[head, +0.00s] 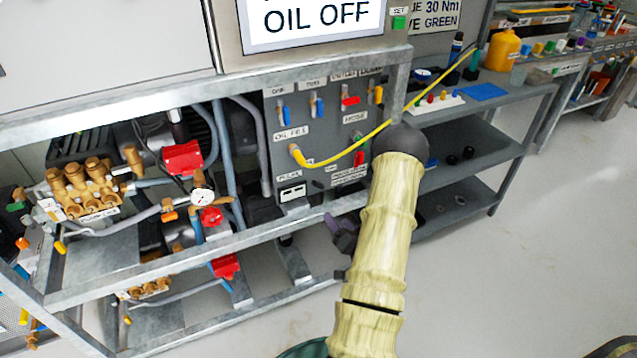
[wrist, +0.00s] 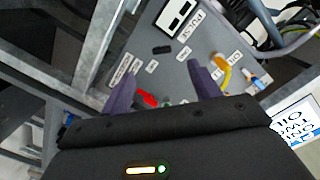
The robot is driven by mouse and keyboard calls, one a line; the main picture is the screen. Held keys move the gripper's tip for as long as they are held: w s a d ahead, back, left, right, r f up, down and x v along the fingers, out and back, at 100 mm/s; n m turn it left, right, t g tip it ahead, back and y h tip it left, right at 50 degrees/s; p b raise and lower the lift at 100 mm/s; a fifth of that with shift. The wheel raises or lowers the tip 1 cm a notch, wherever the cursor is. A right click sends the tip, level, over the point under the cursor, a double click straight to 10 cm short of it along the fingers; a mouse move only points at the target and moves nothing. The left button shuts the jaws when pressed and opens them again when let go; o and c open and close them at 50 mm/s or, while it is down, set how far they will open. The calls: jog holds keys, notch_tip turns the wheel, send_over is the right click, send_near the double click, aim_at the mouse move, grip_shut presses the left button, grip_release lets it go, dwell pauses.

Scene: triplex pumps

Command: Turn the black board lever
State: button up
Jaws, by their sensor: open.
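The grey board (head: 275,150) stands inside the metal frame and carries several coloured levers. A small black lever (head: 317,184) sits low on it, right of the PULSE label. In the wrist view a black lever (wrist: 163,50) lies between the PULSE label and other white labels. My gripper (head: 342,232) is low in front of the board, partly hidden behind my arm. In the wrist view my gripper (wrist: 163,70) has its purple fingers apart, with the black lever beyond the gap between the tips. No contact with the lever shows.
A red lever (wrist: 147,99) shows near one finger, and a yellow hose (head: 345,152) is plugged into the board. A metal frame rail (head: 250,240) runs below the board. Pumps (head: 85,185) fill the left. Shelves (head: 480,155) stand right; open floor (head: 530,260) lies in front.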

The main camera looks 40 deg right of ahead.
aim_at(319, 187)
jog(key=shift+s+d+r+m+t, duration=0.1)
jog(key=shift+s+d+m+t, duration=0.1)
jog(key=shift+s+m, duration=0.15)
jog(key=shift+s+d+r+m+t, duration=0.15)
jog(key=shift+s+m+t, duration=0.1)
jog(key=shift+s, duration=0.15)
jog(key=shift+h, duration=0.4)
jog(key=b+x, duration=0.1)
jog(key=x, duration=1.6)
jog(key=shift+w+f+b, duration=0.25)
jog(key=shift+b, duration=0.05)
jog(key=shift+c, duration=0.2)
jog(key=c, duration=0.9)
